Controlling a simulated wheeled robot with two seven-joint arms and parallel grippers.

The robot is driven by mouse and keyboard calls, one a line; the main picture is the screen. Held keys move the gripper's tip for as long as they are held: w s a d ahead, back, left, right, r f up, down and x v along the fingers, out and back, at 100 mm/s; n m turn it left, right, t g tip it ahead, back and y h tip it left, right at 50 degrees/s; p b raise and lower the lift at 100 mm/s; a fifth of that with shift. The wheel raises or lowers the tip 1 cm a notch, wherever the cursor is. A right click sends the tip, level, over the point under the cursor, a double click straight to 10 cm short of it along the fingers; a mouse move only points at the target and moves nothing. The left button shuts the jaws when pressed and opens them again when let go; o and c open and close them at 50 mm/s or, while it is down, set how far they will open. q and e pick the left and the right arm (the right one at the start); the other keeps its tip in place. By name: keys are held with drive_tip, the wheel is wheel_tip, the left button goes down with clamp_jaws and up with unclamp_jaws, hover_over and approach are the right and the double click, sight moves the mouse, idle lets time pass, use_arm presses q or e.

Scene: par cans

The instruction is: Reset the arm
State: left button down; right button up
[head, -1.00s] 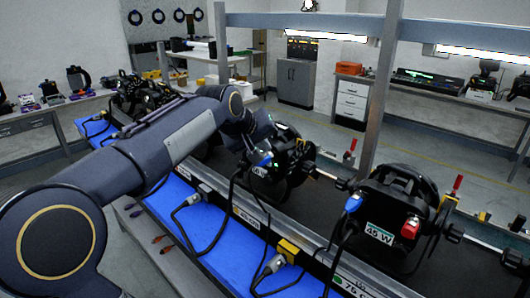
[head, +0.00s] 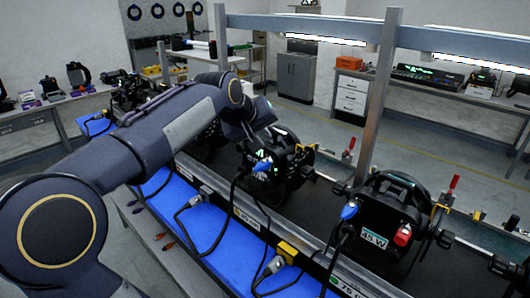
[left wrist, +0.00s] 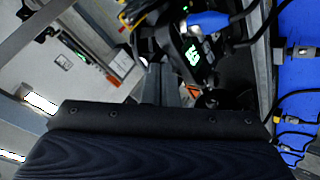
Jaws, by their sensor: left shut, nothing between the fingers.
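My left arm (head: 150,135) reaches in from the left over the bench. Its left gripper (head: 247,135) is small and partly hidden near the middle par can; it looks shut, with nothing seen in it. The middle black par can (head: 280,165) stands on the dark bench top, with a blue plug and a lit green display. I cannot tell the exact gap between gripper and can. In the left wrist view, a dark wrist housing (left wrist: 150,150) fills the bottom, and a par can with a green display (left wrist: 192,55) shows above it. My right gripper is not in view.
A par can marked 45 W (head: 375,238) stands at the right. A blue strip (head: 230,250) with cables and plugs runs along the bench's front. A grey upright post (head: 378,90) rises behind the cans. More cans sit far left, partly behind my arm.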

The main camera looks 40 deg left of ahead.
use_arm(q)
drive_tip(key=shift+r, duration=0.55)
drive_tip(key=shift+f, duration=0.1)
drive_tip(key=s+d+f+m+g+h+b, duration=0.1)
drive_tip(key=s+d+f+m, duration=0.3)
drive_tip(key=s+d+f, duration=0.6)
drive_tip(key=s+d+f+m+g+h, duration=0.2)
drive_tip(key=s+d+f+m+h, duration=0.2)
drive_tip(key=s+d+f, duration=0.6)
drive_tip(key=s+f, duration=0.1)
drive_tip(key=s, duration=0.3)
drive_tip(key=shift+s+d+f+m+g+b, duration=0.2)
drive_tip(key=shift+f+m+g+b, duration=0.1)
drive_tip(key=shift+m+b, duration=0.1)
